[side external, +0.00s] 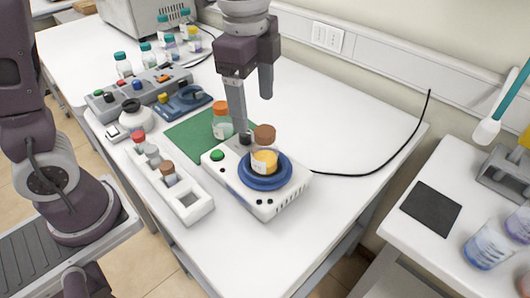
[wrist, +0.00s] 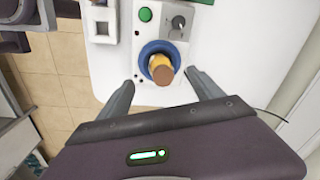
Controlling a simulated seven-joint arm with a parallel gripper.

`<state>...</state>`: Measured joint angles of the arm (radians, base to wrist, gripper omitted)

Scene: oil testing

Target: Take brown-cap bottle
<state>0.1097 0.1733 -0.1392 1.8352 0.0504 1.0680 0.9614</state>
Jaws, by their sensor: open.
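The brown-cap bottle (side external: 264,155) stands upright on the round blue plate (side external: 254,183) of a white device. It holds yellow-orange liquid and has a pale label. In the wrist view the brown-cap bottle (wrist: 162,70) shows from above, beyond and between my fingers. My gripper (side external: 254,110) is open and empty, with its fingers pointing down, just above and behind the bottle in the side view. In the wrist view my gripper (wrist: 160,82) has its fingers on either side, apart from the bottle.
An orange-cap bottle (side external: 222,122) stands on the green mat (side external: 186,137) close by. A white rack (side external: 192,207) with several capped tubes is to the left. The white device (side external: 226,172) has a green button. A black cable (side external: 372,168) runs right. The table's right side is clear.

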